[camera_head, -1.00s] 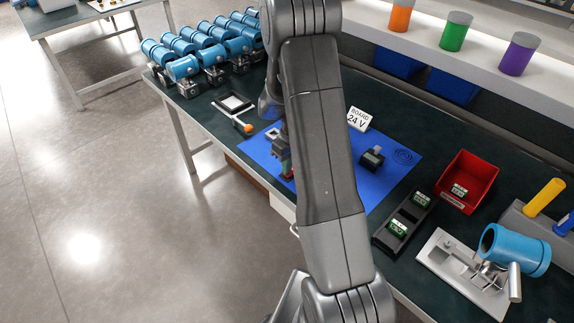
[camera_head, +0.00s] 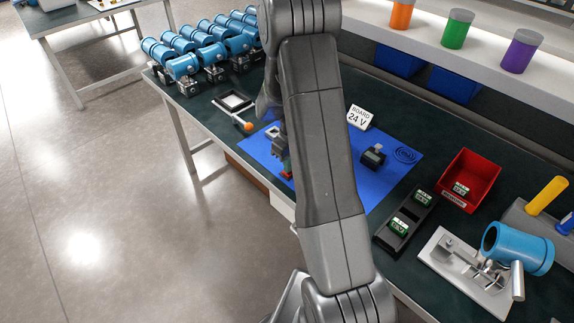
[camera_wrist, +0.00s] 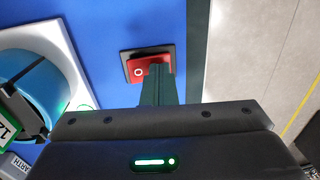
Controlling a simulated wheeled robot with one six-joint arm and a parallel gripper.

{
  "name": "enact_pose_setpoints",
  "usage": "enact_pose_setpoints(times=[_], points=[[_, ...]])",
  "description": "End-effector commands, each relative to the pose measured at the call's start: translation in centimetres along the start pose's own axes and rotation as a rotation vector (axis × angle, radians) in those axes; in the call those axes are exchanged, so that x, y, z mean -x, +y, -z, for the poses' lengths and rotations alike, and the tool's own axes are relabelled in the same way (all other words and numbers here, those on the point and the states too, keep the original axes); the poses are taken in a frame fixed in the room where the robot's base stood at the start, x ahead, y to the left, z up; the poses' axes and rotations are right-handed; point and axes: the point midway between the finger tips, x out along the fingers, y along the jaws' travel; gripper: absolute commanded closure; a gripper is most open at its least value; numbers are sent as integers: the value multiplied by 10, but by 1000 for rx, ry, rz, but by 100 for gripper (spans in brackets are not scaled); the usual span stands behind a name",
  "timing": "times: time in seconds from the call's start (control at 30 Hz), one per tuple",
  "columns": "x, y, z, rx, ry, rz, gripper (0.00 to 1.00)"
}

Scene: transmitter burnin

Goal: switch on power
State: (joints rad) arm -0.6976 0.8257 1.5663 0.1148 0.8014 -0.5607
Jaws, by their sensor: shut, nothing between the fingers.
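In the wrist view a red rocker switch (camera_wrist: 140,71) with a white ring mark sits on a dark base on the blue mat (camera_wrist: 95,25). My gripper (camera_wrist: 158,70) is shut and empty. Its dark fingers overlap the lower right part of the switch in that view; I cannot tell whether they touch it. In the head view my arm hides most of the gripper and its surroundings. A small red part (camera_head: 287,169) shows beside the arm on the mat, near a grey device (camera_head: 275,141).
In the wrist view a blue cylinder (camera_wrist: 38,92) stands on a white base at left, with a green-and-white display and an EARTH label. In the head view a "BOARD 24 V" sign (camera_head: 359,117), black module (camera_head: 373,155) and red bin (camera_head: 468,181) lie right of my arm.

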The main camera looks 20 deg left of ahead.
Motion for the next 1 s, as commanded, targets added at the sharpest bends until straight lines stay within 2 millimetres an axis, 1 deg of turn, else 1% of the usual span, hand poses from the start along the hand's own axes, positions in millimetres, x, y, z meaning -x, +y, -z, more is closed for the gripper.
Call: enact_pose_setpoints(times=[0.1, 0.2, 0.47, 0.57, 0.67, 0.8, 0.87, 1.0], points=[[2, 6, 0, -1, 1, -1, 100], [4, 9, 0, 0, 1, -1, 100], [4, 8, 0, 1, 1, -1, 100], [8, 8, 0, 0, 1, -1, 100], [20, 7, -2, -1, 1, -1, 100], [49, 4, -5, -5, 3, -2, 100], [55, 1, -5, -4, 5, -3, 100], [83, -6, -4, -3, 6, -4, 100]])
